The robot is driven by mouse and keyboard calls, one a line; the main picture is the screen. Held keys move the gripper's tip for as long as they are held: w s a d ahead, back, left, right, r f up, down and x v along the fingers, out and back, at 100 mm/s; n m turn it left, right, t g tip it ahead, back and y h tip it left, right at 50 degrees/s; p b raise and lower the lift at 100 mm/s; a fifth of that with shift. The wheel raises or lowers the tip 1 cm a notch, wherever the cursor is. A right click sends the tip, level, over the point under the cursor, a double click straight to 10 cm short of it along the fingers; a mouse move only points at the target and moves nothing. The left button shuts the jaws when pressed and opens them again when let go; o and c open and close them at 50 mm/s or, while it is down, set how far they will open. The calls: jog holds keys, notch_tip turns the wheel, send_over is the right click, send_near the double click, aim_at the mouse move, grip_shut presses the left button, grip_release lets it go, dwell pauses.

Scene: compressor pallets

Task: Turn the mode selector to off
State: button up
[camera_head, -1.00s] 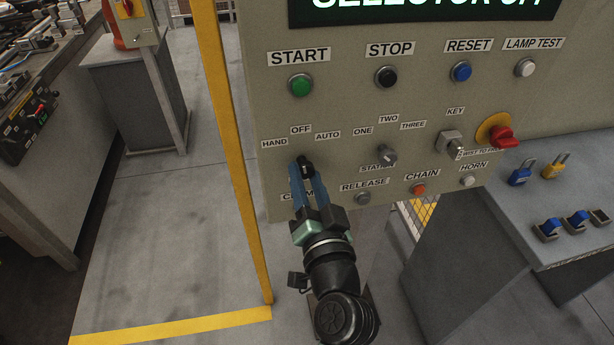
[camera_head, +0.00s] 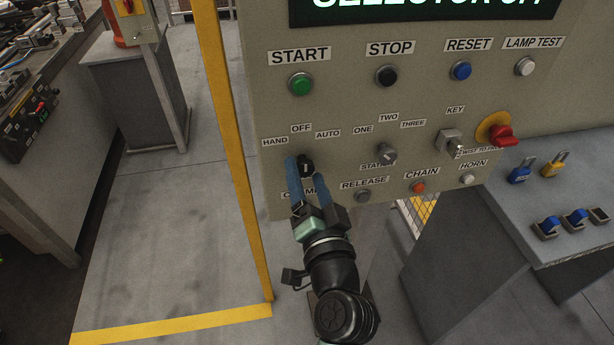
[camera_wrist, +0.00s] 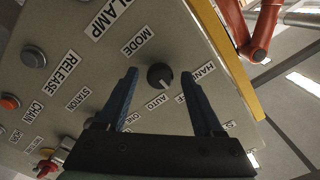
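The mode selector (camera_head: 306,164) is a black round knob on the beige panel, below the HAND, OFF and AUTO labels. My gripper (camera_head: 301,168) has blue fingers, apart, in front of the knob. In the wrist view my gripper (camera_wrist: 160,73) is open, with the knob showing between the fingertips and gaps on both sides. The display (camera_head: 425,8) is cut off at the top; its text looks like "SELECTOR OFF".
A grey bench (camera_head: 560,205) with padlocks is at right.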

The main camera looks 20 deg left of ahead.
dwell(0.3)
jog(key=b+v, duration=0.3)
jog(key=v, duration=1)
jog(key=w+d+r+n+t+h+p, duration=0.2)
jog(key=w+r+t, duration=0.1)
jog(key=r, duration=0.8)
jog(key=w+d+r+n+t+h+p, duration=0.1)
jog(key=w+r+t+p, duration=0.15)
jog(key=r, duration=0.85)
jog(key=s+d+r+t+h, duration=0.1)
jog(key=s+r+t+h, duration=0.1)
jog(key=r, duration=0.6)
jog(key=s+d+r+t+h+p, duration=0.1)
jog(key=s+d+r+t+h, duration=0.1)
jog(key=r, duration=0.6)
jog(key=s+d+r+t+h+p, duration=0.1)
jog(key=s+d+r+t+h, duration=0.1)
jog(key=r, duration=0.7)
jog(key=shift+d+m+t+h, duration=0.2)
jog(key=shift+m+t+h, duration=0.2)
jog(key=shift+t+h, duration=0.1)
